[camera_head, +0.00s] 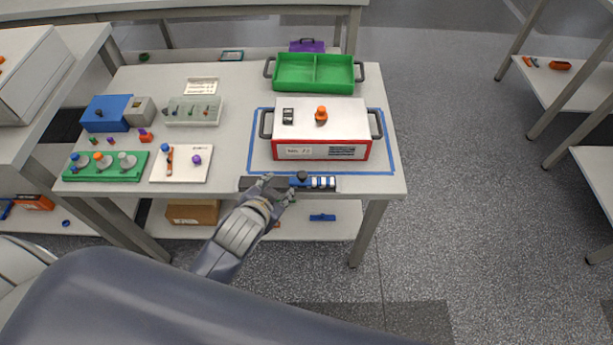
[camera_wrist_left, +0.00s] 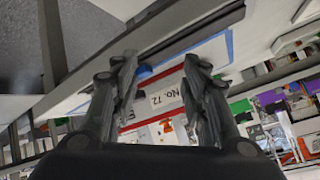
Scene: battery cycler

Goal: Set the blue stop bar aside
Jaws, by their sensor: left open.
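A dark rail (camera_head: 253,184) runs along the front edge of the table, below the blue-taped area. On its right part a blue bar (camera_head: 294,182) shows, with a black knob and pale stripes beside it. My left gripper (camera_head: 277,188) is at the middle of this rail, just left of the knob, and hides part of it. In the left wrist view the left gripper (camera_wrist_left: 160,62) is open with nothing clearly held; a bit of blue (camera_wrist_left: 144,72) shows between its fingers, and the dark rail (camera_wrist_left: 190,30) lies beyond them. I cannot tell whether the fingers touch it. My right gripper is out of view.
A red and white box (camera_head: 320,152) with handles stands behind the rail, and a green tray (camera_head: 314,88) behind that. Fixtures, including a green base (camera_head: 108,175) and a white plate (camera_head: 181,178), fill the left side. A lower shelf (camera_head: 340,230) lies below the front edge.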

